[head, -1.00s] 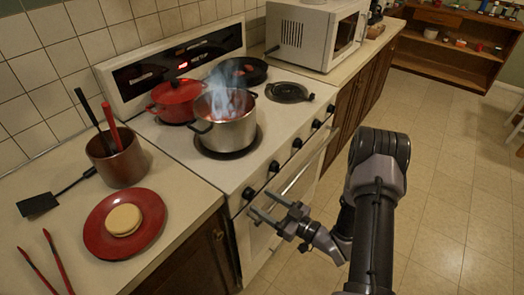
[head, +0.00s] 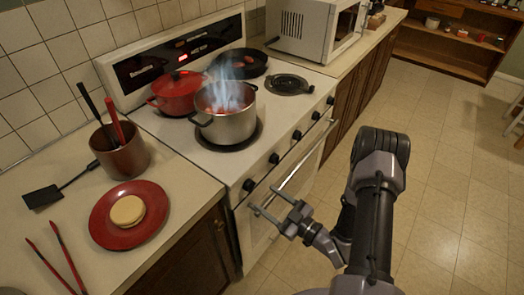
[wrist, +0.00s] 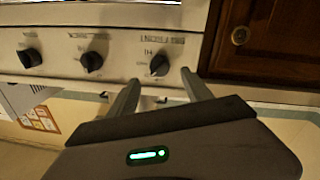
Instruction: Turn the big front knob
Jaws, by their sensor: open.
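The stove's front panel carries a row of black knobs. The nearest knob (head: 249,185) sits at the panel's near end, by the wooden cabinet; it also shows in the wrist view (wrist: 159,65). Two other knobs show beside it, a middle one (wrist: 92,62) and a left one (wrist: 30,58). I cannot tell from size which knob is the big one. My gripper (head: 261,197) is open and empty in front of the panel near the nearest knob. In the wrist view its fingertips (wrist: 161,76) lie on either side of that knob in the picture; I see no contact.
An oven door handle (head: 296,172) runs below the knobs. A steaming pot (head: 228,125) and a red pot (head: 177,92) stand on the stove. A red plate (head: 105,225) and a utensil crock (head: 122,158) are on the left counter. The floor at right is clear.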

